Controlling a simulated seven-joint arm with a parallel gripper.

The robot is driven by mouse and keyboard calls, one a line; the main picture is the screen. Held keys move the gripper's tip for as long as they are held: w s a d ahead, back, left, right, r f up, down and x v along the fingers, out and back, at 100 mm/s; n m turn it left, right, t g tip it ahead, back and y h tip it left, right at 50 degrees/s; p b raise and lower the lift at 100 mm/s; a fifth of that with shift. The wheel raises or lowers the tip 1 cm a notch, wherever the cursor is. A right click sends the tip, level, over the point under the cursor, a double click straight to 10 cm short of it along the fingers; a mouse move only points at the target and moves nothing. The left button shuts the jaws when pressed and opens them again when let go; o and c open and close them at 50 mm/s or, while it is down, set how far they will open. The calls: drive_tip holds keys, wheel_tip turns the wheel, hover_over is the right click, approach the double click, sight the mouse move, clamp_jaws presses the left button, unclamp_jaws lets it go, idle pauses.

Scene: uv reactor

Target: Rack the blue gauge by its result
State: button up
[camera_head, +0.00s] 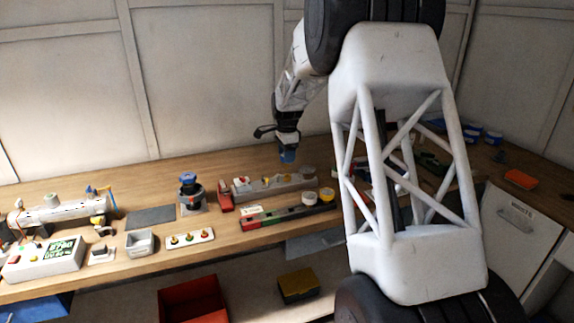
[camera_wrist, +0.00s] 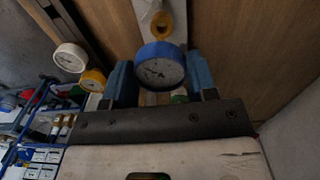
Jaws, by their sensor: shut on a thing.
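The blue gauge (camera_wrist: 160,66) has a blue rim and a pale round dial with a dark needle; the reading is too small to tell. My gripper (camera_wrist: 161,82) is shut on it, with a blue finger on each side. In the head view my gripper (camera_head: 288,152) holds the blue gauge (camera_head: 288,157) in the air above the back of the bench. Below it is a long grey block (camera_head: 275,187) with several small parts on top. In front is a dark strip (camera_head: 285,214) with red and green parts; a white gauge (camera_head: 309,198) and a yellow gauge (camera_head: 326,195) are at its right.
A blue-topped black device (camera_head: 190,190) and a red piece (camera_head: 225,196) stand left of the grey block. My arm hides some of the right bench.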

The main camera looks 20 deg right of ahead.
drive_tip(key=s+a+r, duration=0.1)
drive_tip(key=s+a, duration=1.1)
drive_tip(key=s, duration=0.3)
drive_tip(key=shift+s, duration=0.4)
drive_tip(key=shift+d, duration=0.1)
drive_tip(key=shift+f, duration=2.85)
drive_tip(key=shift+f, duration=1.55)
drive_tip(key=o, duration=1)
drive_tip(key=shift+c, duration=0.2)
drive_tip(key=shift+r, duration=0.1)
wheel_tip(320, 180, up, 8)
drive_tip(key=shift+f, duration=0.2)
